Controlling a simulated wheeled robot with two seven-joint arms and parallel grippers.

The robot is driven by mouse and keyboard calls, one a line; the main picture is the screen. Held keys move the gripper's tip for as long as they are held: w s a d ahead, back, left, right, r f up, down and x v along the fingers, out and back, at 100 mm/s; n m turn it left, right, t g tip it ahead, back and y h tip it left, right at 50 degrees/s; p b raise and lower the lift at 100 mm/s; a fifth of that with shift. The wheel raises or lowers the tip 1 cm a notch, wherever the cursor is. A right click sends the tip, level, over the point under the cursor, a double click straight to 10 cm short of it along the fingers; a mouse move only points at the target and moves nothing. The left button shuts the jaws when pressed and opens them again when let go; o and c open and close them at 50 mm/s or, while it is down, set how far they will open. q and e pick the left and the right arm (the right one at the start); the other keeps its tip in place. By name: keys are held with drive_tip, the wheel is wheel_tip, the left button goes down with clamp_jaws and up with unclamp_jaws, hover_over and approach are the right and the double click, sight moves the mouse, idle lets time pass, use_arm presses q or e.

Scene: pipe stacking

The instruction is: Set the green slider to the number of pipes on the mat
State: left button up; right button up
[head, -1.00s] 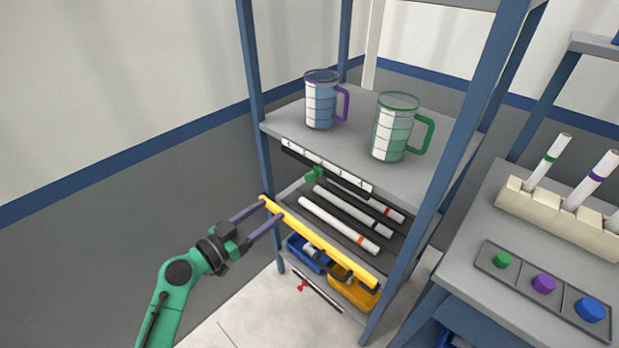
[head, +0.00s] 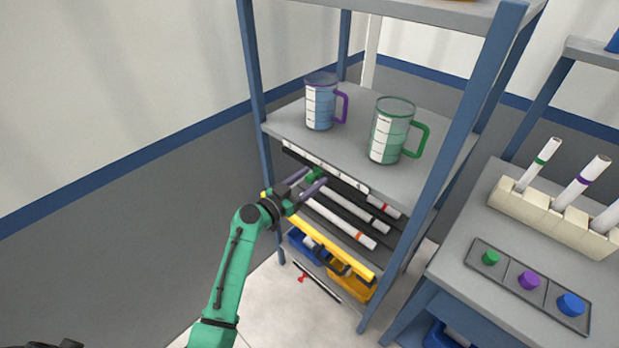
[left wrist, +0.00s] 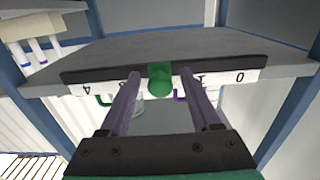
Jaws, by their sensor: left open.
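The green slider (head: 316,175) sits on a white numbered scale (head: 340,178) under the shelf's front edge. In the left wrist view the green slider (left wrist: 160,80) stands between 1 and 4, with 0 at the far right; the marks beside it are covered. My left gripper (head: 313,179) is open, its purple-grey fingers on either side of the slider; I cannot tell whether they touch it. Below, white pipes lie on a dark mat (head: 384,238): I make out three, including one with an orange band (head: 338,220) and one with a red band (head: 388,207). My arm hides their left ends.
Two measuring jugs, purple-handled (head: 320,105) and green-handled (head: 390,135), stand on the shelf above. A yellow bar (head: 330,252) runs along the mat's front, above blue and yellow bins. A pipe rack (head: 540,215) and three coloured buttons are at right.

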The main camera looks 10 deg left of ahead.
use_arm(q)
clamp_jaws()
idle(1.3)
